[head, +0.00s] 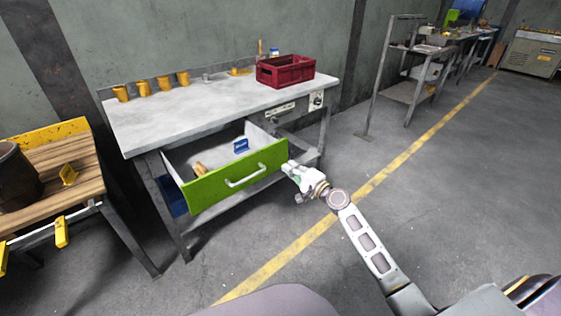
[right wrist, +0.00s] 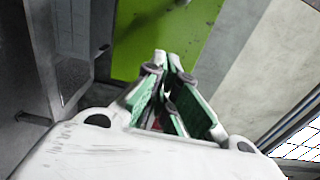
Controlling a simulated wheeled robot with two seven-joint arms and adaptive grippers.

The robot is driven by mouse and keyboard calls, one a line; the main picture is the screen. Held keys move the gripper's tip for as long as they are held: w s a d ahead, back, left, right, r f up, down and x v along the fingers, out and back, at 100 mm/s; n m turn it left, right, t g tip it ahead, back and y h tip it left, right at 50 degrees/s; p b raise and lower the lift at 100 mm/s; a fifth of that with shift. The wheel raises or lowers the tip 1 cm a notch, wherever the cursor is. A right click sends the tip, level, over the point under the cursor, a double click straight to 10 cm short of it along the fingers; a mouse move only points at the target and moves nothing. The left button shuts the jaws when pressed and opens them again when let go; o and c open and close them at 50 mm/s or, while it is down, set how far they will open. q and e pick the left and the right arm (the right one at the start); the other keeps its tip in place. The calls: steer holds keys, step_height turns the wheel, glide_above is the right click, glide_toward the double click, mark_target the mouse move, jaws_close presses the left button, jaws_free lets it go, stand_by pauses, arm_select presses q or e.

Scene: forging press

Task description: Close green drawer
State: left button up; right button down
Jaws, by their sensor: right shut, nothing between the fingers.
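The green drawer (head: 212,189) is pulled well out of the grey workbench (head: 215,103). Its front has a white bar handle (head: 245,176). Inside it lie a blue item (head: 241,146) and a tan item (head: 200,168). My right gripper (head: 289,168) is shut and empty at the right end of the drawer front. In the right wrist view the shut fingers (right wrist: 167,68) point at the green drawer front (right wrist: 135,45); I cannot tell whether they touch it. My left gripper is not in view.
A red crate (head: 285,72) and several yellow cups (head: 143,88) stand on the workbench top. A wooden table (head: 85,172) with yellow parts is at the left. A grey metal rack (head: 365,100) stands at the right. The floor in front of the drawer is clear.

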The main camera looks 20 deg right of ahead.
mark_target(276, 157)
steer(key=shift+x, duration=1.7)
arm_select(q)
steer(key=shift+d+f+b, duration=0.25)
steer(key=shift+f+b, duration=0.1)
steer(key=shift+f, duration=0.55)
arm_select(e)
steer(key=shift+x, duration=1.3)
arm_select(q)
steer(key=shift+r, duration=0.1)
arm_select(e)
steer(key=shift+w, duration=0.1)
